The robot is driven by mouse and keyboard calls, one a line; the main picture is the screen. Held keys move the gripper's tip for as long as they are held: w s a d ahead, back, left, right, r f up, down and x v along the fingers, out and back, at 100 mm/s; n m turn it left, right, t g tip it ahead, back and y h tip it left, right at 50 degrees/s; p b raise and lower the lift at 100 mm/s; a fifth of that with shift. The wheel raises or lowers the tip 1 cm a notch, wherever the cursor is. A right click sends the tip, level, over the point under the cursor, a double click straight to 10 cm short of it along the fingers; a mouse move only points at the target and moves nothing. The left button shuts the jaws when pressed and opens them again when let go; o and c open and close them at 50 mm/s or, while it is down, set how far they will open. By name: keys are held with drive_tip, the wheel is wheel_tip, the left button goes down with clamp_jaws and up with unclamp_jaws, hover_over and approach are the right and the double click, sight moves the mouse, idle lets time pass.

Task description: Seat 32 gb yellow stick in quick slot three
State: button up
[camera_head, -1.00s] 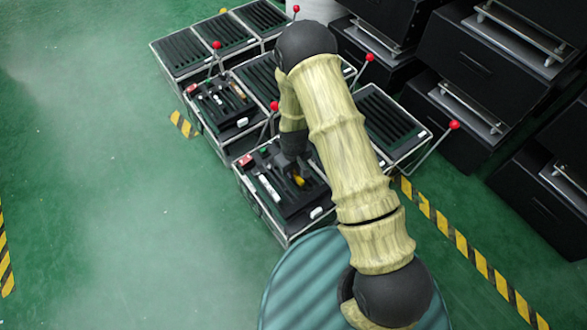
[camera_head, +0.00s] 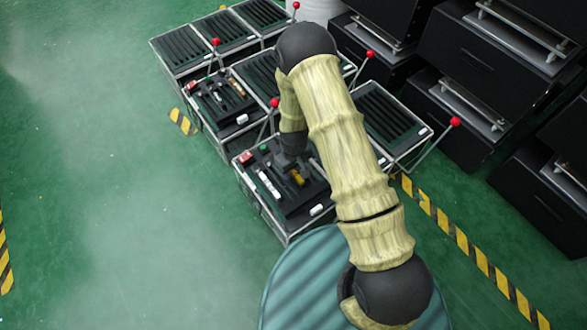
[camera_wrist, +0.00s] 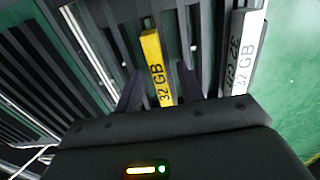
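The yellow stick (camera_wrist: 156,68), marked 32 GB, stands among dark slots in the wrist view. It also shows as a small yellow patch in the head view (camera_head: 297,177), in the nearest black case (camera_head: 309,222). My gripper (camera_wrist: 155,85) has one dark finger on each side of the stick. Gaps show between the fingers and the stick, so the gripper looks open around it. In the head view my gripper (camera_head: 293,160) is low over this case, partly hidden by my arm. I cannot tell which slot is quick slot three.
Another case with sticks (camera_head: 226,100) is behind. Slotted cases (camera_head: 385,115) and red-knobbed levers (camera_head: 274,103) surround my arm. Green floor (camera_head: 110,220) is clear at left.

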wheel_tip(320, 180, up, 17)
drive_tip(key=p, duration=0.8)
drive_tip(key=shift+r, duration=0.2)
drive_tip(key=shift+r, duration=0.1)
idle(0.6)
wheel_tip(320, 180, up, 14)
drive_tip(key=m+t+p, duration=0.1)
drive_tip(key=m+p, duration=0.2)
hover_over(294, 171)
drive_tip(key=s+d, duration=0.3)
drive_tip(key=d, duration=0.3)
drive_tip(key=s+d+r+m+t+p, duration=0.1)
drive_tip(key=s+d+r+m+p, duration=0.1)
drive_tip(key=s+d+r, duration=0.4)
drive_tip(key=s+d+r+m+t+p, duration=0.15)
drive_tip(key=s+r, duration=0.25)
drive_tip(key=r, duration=0.4)
wheel_tip(294, 171, up, 37)
drive_tip(key=p, duration=3.6)
drive_tip(key=shift+w+g, duration=0.3)
drive_tip(key=shift+g, duration=0.15)
